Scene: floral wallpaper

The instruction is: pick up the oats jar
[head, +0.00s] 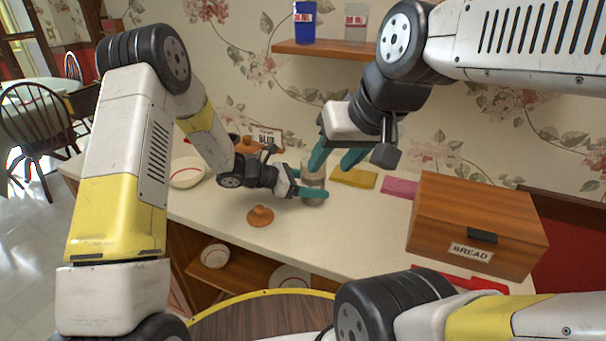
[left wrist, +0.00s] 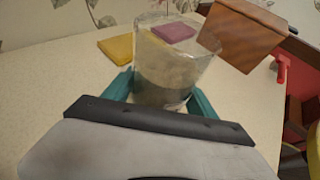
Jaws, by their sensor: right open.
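A clear glass jar with pale beige contents, apparently the oats jar (head: 313,170), stands upright and lidless on the counter; no label on it is readable. It also shows in the left wrist view (left wrist: 170,65). My left gripper (head: 308,184) is low at the jar, with one teal finger on each side of it. In the left wrist view its fingers (left wrist: 162,92) flank the jar closely, but I cannot tell whether they press on it. My right gripper (head: 334,159) is open and empty, pointing down just above and behind the jar in the picture.
A terracotta lid (head: 260,216) lies in front on the counter (head: 345,235). A yellow block (head: 354,177), a pink block (head: 398,187) and a wooden bread box (head: 470,215) stand to the right. A bowl (head: 188,174) is left. A shelf (head: 340,48) hangs above.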

